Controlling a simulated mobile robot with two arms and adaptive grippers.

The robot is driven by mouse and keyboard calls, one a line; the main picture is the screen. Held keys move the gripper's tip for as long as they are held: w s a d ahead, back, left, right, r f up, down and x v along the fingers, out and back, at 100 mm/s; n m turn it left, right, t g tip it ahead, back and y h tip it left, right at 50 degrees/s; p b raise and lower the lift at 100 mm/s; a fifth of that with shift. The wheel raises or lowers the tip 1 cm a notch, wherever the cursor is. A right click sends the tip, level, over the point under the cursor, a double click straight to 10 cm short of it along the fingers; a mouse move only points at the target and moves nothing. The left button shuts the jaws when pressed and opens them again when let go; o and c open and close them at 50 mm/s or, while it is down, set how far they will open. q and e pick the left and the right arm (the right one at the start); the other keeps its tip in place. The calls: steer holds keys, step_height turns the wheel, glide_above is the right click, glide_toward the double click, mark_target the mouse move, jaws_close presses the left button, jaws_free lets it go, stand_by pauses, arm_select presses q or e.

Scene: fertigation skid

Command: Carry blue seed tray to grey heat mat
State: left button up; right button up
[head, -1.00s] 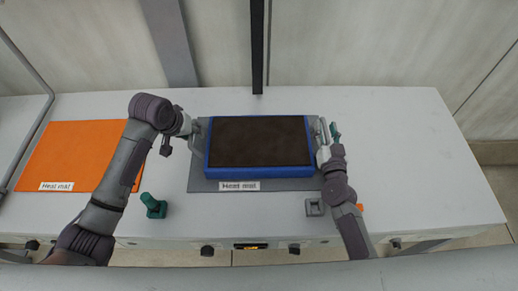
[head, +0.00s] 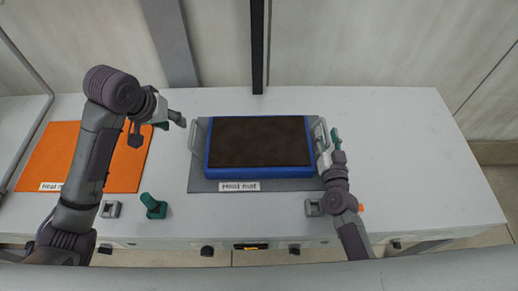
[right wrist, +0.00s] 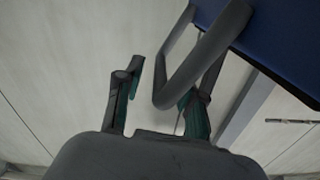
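The blue seed tray (head: 258,173), filled with dark soil, sits level on the grey heat mat (head: 198,183), whose label shows at its front edge. It has a grey handle on its left end (head: 195,137) and one on its right end (head: 321,132). My left gripper (head: 174,120) is open and empty, up and left of the left handle. My right gripper (head: 331,143) is at the right handle. In the right wrist view its fingers (right wrist: 160,100) are apart, and the handle (right wrist: 190,70) lies by the right-hand finger, not clamped.
An orange heat mat (head: 75,150) lies at the left of the white table (head: 410,160), partly behind my left arm. A green-handled fixture (head: 153,206) and small grey blocks (head: 314,207) stand along the front edge. The table's right side is clear.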

steer(key=s, duration=1)
steer(key=shift+a, duration=0.1)
